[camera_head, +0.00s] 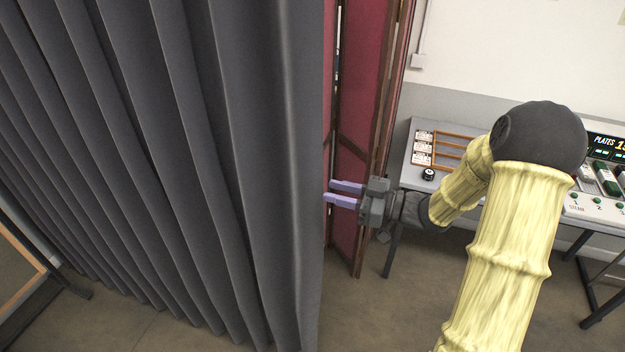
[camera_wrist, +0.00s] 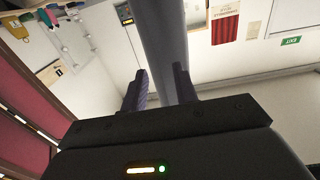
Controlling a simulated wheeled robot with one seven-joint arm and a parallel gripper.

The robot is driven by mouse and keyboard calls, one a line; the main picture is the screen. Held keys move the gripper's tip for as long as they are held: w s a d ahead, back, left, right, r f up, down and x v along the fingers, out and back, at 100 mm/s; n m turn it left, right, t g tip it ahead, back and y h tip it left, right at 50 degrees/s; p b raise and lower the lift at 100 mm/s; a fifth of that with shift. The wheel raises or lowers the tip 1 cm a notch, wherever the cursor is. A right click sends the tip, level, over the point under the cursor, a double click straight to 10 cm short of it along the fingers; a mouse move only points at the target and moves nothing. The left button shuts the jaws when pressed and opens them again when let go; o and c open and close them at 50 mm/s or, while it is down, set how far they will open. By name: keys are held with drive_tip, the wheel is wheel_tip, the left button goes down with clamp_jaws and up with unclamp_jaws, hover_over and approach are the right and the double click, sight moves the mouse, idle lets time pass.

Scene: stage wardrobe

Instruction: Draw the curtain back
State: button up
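The dark grey curtain (camera_head: 190,150) hangs in deep folds across the left half of the head view. Its free edge is near the middle of the picture. My gripper (camera_head: 329,192) has two lilac fingers, spread apart, with their tips at that edge. In the wrist view the curtain's edge (camera_wrist: 158,35) appears as a grey strip running down toward the gap between the fingers (camera_wrist: 160,85). The fingers are not closed on it. I cannot tell whether either finger touches the cloth.
A red folding screen (camera_head: 363,100) stands just behind my gripper. A table (camera_head: 409,165) with a control panel (camera_head: 600,185) is at the right. A wooden-framed object (camera_head: 25,255) stands at the lower left. The floor (camera_head: 400,310) in front of the screen is clear.

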sight(313, 186)
drive_tip(key=p+x, duration=0.2)
drive_tip(key=x, duration=0.4)
drive_tip(key=shift+a, duration=0.15)
clamp_jaws()
